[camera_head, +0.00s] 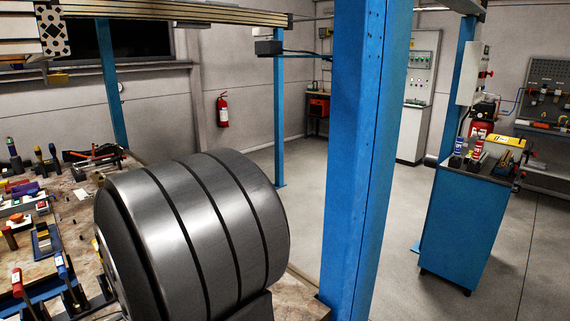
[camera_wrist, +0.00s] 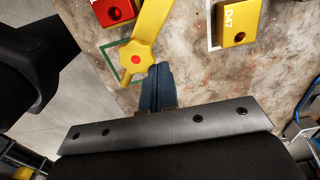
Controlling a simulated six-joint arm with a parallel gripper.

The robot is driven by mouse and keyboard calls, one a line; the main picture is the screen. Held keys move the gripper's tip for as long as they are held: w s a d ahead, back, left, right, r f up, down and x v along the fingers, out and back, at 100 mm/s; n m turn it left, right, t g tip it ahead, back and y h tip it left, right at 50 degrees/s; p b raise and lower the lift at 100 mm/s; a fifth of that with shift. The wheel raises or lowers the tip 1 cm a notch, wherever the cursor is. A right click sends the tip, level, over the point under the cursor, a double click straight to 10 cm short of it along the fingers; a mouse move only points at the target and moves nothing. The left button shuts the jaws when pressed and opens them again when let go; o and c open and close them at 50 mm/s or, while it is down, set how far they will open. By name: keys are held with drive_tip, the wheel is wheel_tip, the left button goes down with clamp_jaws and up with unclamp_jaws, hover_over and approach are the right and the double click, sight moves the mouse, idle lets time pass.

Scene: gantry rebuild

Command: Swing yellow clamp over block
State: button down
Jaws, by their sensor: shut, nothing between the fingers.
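The yellow clamp (camera_wrist: 148,38) is at the top middle of the wrist view, an arm with a lobed end and a red centre. My gripper (camera_wrist: 157,72) is shut and empty. Its dark bluish fingers are just below and right of the clamp's lobed end. I cannot tell whether they touch it. A red block (camera_wrist: 113,12) with a round hole lies left of the clamp. A yellow block (camera_wrist: 236,20) marked D47, also with a hole, lies to its right. I cannot tell which block is the task's. I cannot make out my gripper in the head view.
The workbench (camera_head: 79,205) has a mottled brown top, crowded with tools and fixtures at left in the head view. A blue post (camera_head: 352,150) stands in the middle. A blue cabinet (camera_head: 463,225) stands at right. In the wrist view, bare bench shows between the clamp and D47.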

drive_tip(key=shift+s+d, duration=0.2)
drive_tip(key=shift+s, duration=0.45)
drive_tip(key=shift+s+d, duration=0.15)
drive_tip(key=shift+s, duration=2)
